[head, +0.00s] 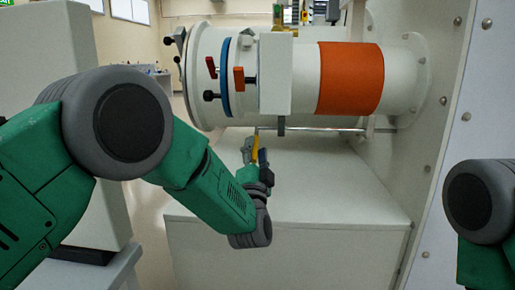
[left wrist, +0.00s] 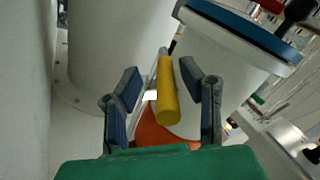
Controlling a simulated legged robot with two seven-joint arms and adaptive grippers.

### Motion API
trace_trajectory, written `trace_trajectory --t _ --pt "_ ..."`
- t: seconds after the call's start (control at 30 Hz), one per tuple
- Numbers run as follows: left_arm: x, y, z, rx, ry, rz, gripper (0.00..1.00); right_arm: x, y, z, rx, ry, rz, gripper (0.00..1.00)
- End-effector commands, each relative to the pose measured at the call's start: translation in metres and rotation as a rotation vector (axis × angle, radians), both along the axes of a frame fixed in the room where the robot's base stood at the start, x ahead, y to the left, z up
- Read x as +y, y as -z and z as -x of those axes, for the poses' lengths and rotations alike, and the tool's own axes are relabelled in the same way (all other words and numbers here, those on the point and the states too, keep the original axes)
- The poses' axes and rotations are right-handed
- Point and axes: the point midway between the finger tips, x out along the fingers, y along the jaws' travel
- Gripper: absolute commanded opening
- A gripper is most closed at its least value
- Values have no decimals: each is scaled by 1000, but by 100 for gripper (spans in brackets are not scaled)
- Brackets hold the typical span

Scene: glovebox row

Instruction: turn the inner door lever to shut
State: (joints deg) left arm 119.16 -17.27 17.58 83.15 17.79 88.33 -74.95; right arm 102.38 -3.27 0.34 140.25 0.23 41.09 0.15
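A lever with a yellow grip (head: 255,143) hangs below the white cylindrical chamber (head: 300,75), near a thin metal rod. In the left wrist view the yellow grip (left wrist: 168,92) lies between the two fingers of my left gripper (left wrist: 158,75). The fingers are apart, with a gap visible on each side of the grip, wider on the left. In the head view my left gripper (head: 256,158) is just below the chamber, at the lever, and partly covers its lower end. My right gripper is out of view; only part of my right arm shows at the right edge.
The chamber carries an orange band (head: 350,78), a blue ring (head: 226,77) and a red clamp handle (head: 239,78). The metal rod (head: 320,129) runs along its underside. A white box-like surface (head: 300,180) lies below. A bolted white wall (head: 455,130) stands at the right.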

Motion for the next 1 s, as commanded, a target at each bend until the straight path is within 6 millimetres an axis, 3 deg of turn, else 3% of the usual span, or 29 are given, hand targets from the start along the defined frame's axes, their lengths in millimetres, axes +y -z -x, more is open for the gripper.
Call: trace_trajectory --t 0.2,0.4,0.8,1.0 --pt "-4 20 33 5 4 -5 35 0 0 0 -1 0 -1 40" --pt "-5 31 51 4 2 -5 35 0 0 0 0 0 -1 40" --pt "-4 32 54 3 3 -6 35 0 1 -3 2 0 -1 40" --pt "3 20 43 -8 24 -61 35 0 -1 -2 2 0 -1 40"
